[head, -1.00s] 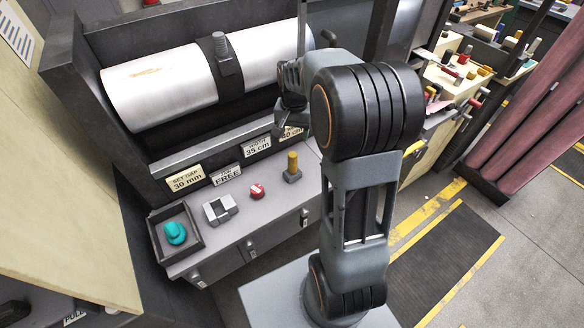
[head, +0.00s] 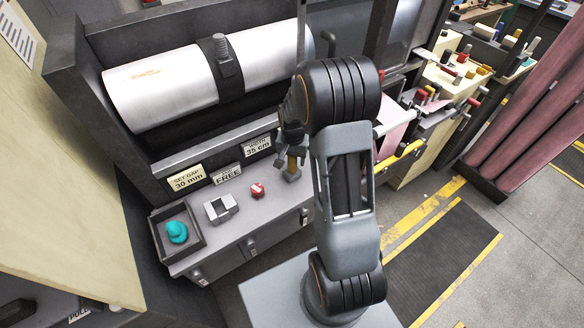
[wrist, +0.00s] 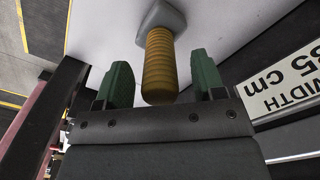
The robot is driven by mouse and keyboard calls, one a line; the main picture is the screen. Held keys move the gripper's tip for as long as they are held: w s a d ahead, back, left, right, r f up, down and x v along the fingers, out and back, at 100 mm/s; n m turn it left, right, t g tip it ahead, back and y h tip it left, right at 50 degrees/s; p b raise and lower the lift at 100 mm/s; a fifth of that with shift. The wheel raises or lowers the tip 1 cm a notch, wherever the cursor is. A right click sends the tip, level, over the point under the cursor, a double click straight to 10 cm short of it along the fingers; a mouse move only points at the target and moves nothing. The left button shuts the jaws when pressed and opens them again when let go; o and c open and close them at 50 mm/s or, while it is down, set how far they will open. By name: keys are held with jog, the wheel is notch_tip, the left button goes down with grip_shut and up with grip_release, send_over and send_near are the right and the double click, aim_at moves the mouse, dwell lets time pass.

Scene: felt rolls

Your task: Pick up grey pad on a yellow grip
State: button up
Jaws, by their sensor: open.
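The yellow ribbed grip (wrist: 158,62) with its grey pad (wrist: 160,16) shows in the wrist view, the pad at the far end of the grip. In the head view the yellow grip (head: 293,164) stands upright on the grey console top, with the grey pad (head: 291,176) at its base. My gripper (head: 292,152) is over it and partly hides it. In the wrist view my gripper (wrist: 163,74) is open, its green fingers on either side of the grip with gaps visible. The grip's near end lies between them.
On the console are a red knob (head: 257,190), a grey block (head: 220,208) and a tray (head: 197,249) holding a teal object (head: 177,232). A metal roller (head: 165,90) lies behind, above labels such as the "35 cm" sign (head: 258,147).

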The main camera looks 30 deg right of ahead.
jog(key=shift+f, duration=0.35)
jog(key=c, duration=1)
